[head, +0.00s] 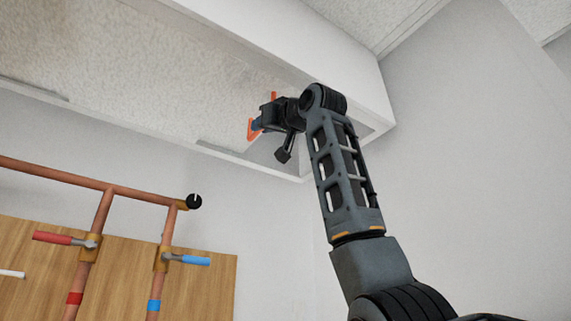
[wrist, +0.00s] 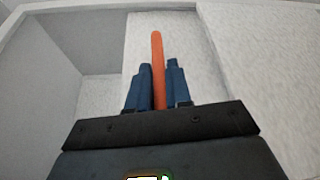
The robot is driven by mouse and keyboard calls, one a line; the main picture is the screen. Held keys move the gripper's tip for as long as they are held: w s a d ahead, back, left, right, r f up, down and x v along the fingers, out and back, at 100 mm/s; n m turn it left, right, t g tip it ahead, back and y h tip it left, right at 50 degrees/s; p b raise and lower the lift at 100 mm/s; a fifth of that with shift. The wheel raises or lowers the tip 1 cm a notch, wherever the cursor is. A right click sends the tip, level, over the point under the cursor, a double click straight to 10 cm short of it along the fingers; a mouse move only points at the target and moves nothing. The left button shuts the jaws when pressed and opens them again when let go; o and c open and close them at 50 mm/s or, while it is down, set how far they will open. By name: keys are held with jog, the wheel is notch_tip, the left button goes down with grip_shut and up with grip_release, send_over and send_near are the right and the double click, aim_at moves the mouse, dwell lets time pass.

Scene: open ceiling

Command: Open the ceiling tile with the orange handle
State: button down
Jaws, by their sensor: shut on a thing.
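The orange handle (head: 251,130) is on the speckled white ceiling tile (head: 130,65), near the tile's right end in the head view. My gripper (head: 258,124) is up at the tile with its blue fingers around the handle. In the wrist view the orange handle (wrist: 157,42) stands upright between the two blue fingers of my gripper (wrist: 158,85), which are shut on it. The speckled tile (wrist: 190,35) shows behind the handle. A plain grey recess shows beside the tile's end. Part of the handle is hidden by my gripper in the head view.
A white ceiling frame (head: 270,45) borders the tile. Below left, copper pipes (head: 60,175) carry a red valve handle (head: 62,237) and a blue valve handle (head: 188,260) in front of a wooden board (head: 215,285). The white wall on the right is clear.

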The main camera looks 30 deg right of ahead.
jog(key=shift+a, duration=1.2)
jog(key=c, duration=1.1)
grip_release()
jog(key=shift+b+v, duration=1.4)
jog(key=shift+v, duration=2.55)
